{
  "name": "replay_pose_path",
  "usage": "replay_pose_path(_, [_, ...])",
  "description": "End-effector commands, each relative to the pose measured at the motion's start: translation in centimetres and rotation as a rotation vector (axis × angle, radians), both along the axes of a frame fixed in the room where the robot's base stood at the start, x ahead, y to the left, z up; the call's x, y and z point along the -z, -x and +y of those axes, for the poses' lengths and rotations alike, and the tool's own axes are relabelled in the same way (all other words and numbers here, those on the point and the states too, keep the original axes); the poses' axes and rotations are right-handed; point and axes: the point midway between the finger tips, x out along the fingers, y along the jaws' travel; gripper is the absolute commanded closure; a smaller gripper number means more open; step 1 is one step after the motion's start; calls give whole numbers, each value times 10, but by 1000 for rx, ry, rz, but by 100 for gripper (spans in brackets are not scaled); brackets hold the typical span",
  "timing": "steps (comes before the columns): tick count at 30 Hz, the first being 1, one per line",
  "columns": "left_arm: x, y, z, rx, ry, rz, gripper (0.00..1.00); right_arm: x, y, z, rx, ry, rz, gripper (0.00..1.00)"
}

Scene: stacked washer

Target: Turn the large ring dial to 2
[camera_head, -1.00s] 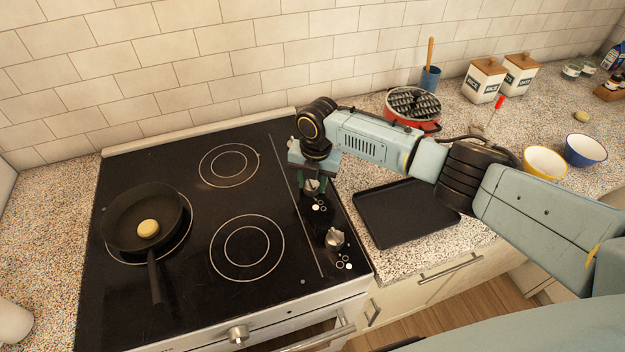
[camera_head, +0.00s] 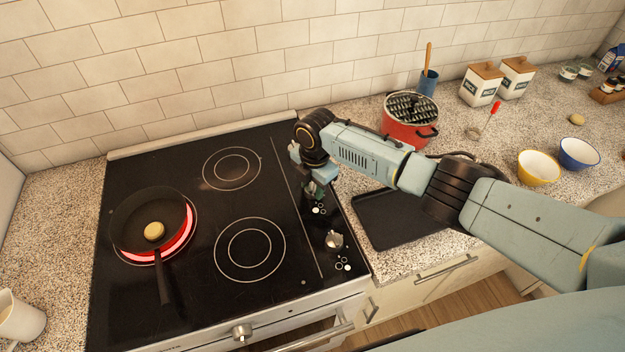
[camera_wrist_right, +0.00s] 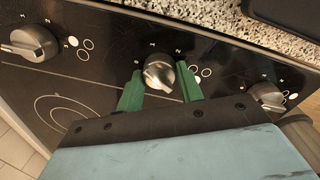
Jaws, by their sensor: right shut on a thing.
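The cooktop's control strip has silver dials with printed numbers and dots. My right gripper (camera_head: 316,190) is shut on the middle dial (camera_wrist_right: 158,72), whose silver body shows between the green fingers in the right wrist view (camera_wrist_right: 160,88). The printed marks around it are small; a 2 seems to stand to its upper right. The front dial (camera_head: 333,241) is free. The burner under the black frying pan (camera_head: 125,220) glows red in a ring. My gripper hides most of the held dial in the head view. My left gripper is not in view.
A yellow round piece of food (camera_head: 154,230) lies in the pan. A black tray (camera_head: 385,225) lies right of the cooktop, below my arm. A red pot (camera_head: 408,130), two canisters, and yellow and blue bowls stand farther right. A white mug (camera_head: 20,318) is at the lower left.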

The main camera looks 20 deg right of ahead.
Motion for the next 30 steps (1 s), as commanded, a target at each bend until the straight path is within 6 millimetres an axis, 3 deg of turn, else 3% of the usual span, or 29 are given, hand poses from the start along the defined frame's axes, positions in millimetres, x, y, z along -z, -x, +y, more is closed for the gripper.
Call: replay_pose_path(30, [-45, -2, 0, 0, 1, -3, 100, -2, -1, 2, 965, 1, -1, 86])
